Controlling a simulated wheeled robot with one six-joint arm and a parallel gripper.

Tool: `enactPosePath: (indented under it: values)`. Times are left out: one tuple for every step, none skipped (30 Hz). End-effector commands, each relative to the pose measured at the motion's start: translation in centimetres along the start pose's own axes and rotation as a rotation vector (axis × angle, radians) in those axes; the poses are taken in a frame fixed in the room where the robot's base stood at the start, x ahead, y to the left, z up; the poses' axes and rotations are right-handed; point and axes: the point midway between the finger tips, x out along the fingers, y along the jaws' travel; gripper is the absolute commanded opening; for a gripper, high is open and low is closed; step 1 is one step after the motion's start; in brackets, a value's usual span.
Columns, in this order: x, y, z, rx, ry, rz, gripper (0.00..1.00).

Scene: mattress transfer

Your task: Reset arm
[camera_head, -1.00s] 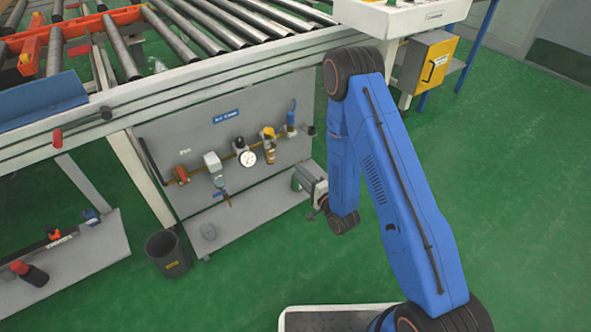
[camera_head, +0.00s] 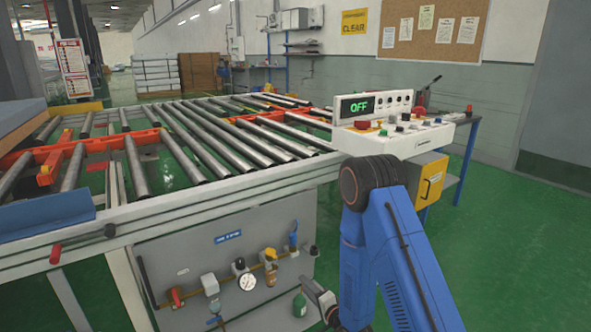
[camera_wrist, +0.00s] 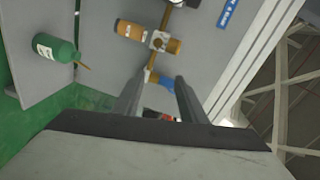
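My blue arm (camera_head: 402,250) is bent, with its elbow high and its forearm hanging down in front of the roller conveyor. My gripper (camera_wrist: 159,82) shows two grey fingers standing apart in the wrist view, with nothing held between them. It faces the grey valve panel (camera_head: 190,262) under the conveyor; a blue valve handle shows beyond the fingertips. In the head view the gripper is small and partly hidden by the arm. A green bottle (camera_head: 299,304) is beside it, and also at the left of the wrist view (camera_wrist: 56,48).
The roller conveyor (camera_head: 255,182) fills the middle. A white control console (camera_head: 398,140) with a display reading OFF stands behind my arm, over a yellow box (camera_head: 430,181). A gauge (camera_head: 246,282) and pipes are on the panel. Green floor (camera_head: 520,235) is open at the right.

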Motion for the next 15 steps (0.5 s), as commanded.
enactPosePath:
  values:
    - [0.1, -1.1, -0.8, -0.033, 0.008, 0.016, 0.38]
    - [0.1, -1.5, -1.2, -0.053, 0.011, 0.030, 0.38]
    - [0.1, -2.1, -1.8, -0.079, 0.015, 0.049, 0.38]
    - [0.1, -2.5, -2.2, -0.099, 0.018, 0.063, 0.38]
    - [0.1, -2.9, -2.6, -0.117, 0.021, 0.077, 0.38]
    - [0.0, -3.5, -3.2, -0.143, 0.024, 0.096, 0.38]
    - [-0.1, -3.9, -3.6, -0.161, 0.027, 0.111, 0.38]
    - [-0.2, -4.3, -4.0, -0.180, 0.029, 0.125, 0.38]
    - [-0.4, -4.9, -4.5, -0.204, 0.033, 0.144, 0.38]
    - [-0.5, -5.3, -4.9, -0.222, 0.035, 0.159, 0.38]
    - [-0.7, -5.7, -5.3, -0.239, 0.037, 0.174, 0.38]
    - [-1.0, -6.3, -5.9, -0.262, 0.039, 0.192, 0.38]
    - [-1.2, -6.7, -6.3, -0.280, 0.041, 0.207, 0.38]
    - [-1.4, -7.1, -6.7, -0.296, 0.042, 0.222, 0.38]
    - [-1.8, -7.7, -7.2, -0.319, 0.044, 0.241, 0.38]
